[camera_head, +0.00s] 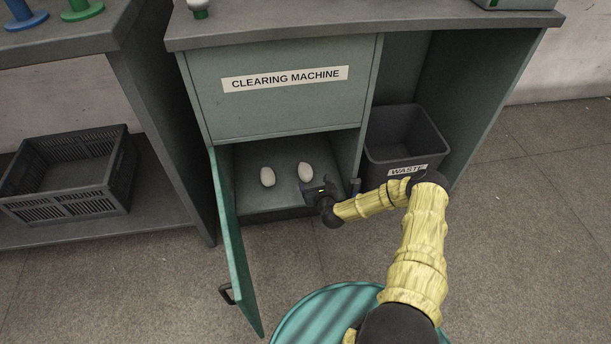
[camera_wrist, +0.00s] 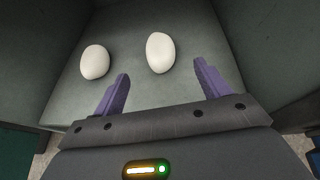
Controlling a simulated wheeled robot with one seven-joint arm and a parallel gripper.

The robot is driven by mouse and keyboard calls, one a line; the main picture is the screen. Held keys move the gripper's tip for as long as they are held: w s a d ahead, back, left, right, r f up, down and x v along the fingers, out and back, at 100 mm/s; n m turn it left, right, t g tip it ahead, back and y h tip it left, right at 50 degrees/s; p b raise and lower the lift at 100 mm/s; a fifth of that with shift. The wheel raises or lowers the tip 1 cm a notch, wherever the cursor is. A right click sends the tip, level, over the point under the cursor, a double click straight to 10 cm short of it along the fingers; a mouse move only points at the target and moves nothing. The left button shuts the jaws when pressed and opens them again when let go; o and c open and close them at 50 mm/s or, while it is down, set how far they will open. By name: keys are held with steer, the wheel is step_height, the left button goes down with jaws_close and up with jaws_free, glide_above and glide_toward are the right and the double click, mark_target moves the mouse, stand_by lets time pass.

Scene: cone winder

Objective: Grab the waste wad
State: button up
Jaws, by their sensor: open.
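Two white, egg-shaped wads lie on the floor of the open compartment under the clearing machine panel. The left wad (camera_head: 267,177) also shows at the left in the wrist view (camera_wrist: 95,61). The right wad (camera_head: 306,172) is nearer my gripper and shows in the wrist view (camera_wrist: 160,53) just beyond the fingertips, between their lines. My gripper (camera_wrist: 160,80) is open and empty, with its purple fingers spread. In the head view it is at the compartment's front right, its fingers hidden behind the dark gripper body (camera_head: 320,193).
The compartment's green door (camera_head: 236,245) stands open on the left. A grey bin labelled WASTE (camera_head: 405,140) stands in the bay to the right, past a divider wall (camera_head: 368,100). A black crate (camera_head: 68,175) sits on the shelf at left.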

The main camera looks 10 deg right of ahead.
mark_target(308, 175)
steer(key=b+x, duration=0.3)
steer(key=x, duration=0.3)
steer(key=shift+f, duration=0.15)
steer(key=shift+w, duration=0.4)
steer(key=shift+f, duration=0.1)
steer(key=shift+w+a+f+b, duration=0.1)
steer(key=shift+w+f+b, duration=0.1)
steer(key=shift+b, duration=0.3)
steer(key=b+x, duration=0.1)
steer(key=x, duration=0.1)
steer(key=b+x, duration=0.1)
steer(key=b, duration=0.1)
steer(key=shift+w+f, duration=0.2)
steer(key=shift+f, duration=0.25)
steer(key=shift+w+a+b, duration=0.1)
steer(key=shift+w+b, duration=0.35)
steer(key=c, duration=1)
